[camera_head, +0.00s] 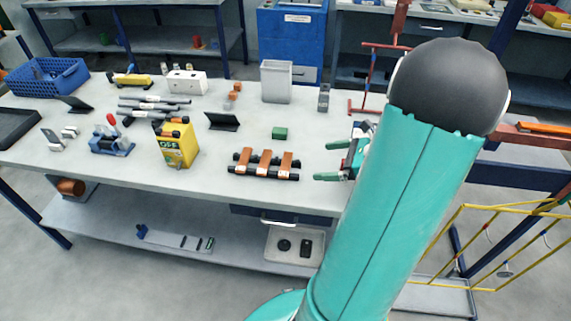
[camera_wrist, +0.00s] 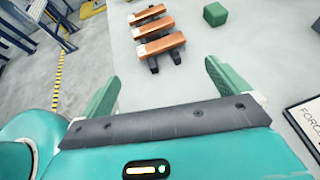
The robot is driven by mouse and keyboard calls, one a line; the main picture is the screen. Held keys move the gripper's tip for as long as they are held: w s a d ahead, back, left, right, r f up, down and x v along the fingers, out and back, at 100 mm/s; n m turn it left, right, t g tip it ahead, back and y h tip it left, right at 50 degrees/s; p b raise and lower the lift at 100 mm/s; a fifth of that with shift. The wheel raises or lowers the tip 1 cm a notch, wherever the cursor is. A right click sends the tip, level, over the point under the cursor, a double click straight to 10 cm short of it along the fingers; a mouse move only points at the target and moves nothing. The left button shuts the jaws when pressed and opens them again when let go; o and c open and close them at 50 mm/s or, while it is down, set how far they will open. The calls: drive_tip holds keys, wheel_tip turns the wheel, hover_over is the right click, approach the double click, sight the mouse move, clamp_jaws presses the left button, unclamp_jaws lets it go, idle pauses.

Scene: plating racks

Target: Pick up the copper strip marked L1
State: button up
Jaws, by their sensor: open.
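Three copper strips lie side by side across two dark bars on the table. In the head view they are the left strip (camera_head: 243,160), the middle strip (camera_head: 264,162) and the right strip (camera_head: 286,163). The wrist view shows them at the top: the far strip (camera_wrist: 147,13), the middle strip (camera_wrist: 153,27) and the near strip (camera_wrist: 160,46). Each has a small pale label near one end, too small to read, so I cannot tell which is L1. My gripper (camera_wrist: 163,88) is open and empty, apart from the strips. In the head view my gripper (camera_head: 335,162) is right of them, partly hidden by my arm.
A green block (camera_head: 280,133) lies behind the strips. A yellow box (camera_head: 178,147) stands to their left, with a small black stand (camera_head: 222,122) behind. A grey bin (camera_head: 276,82) stands at the back. The table's front edge is just before the strips.

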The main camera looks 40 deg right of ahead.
sight(286, 163)
drive_tip(key=x, duration=1.1)
drive_tip(key=shift+r, duration=0.1)
drive_tip(key=c, duration=0.9)
drive_tip(key=shift+o, duration=0.2)
drive_tip(key=shift+r, duration=0.1)
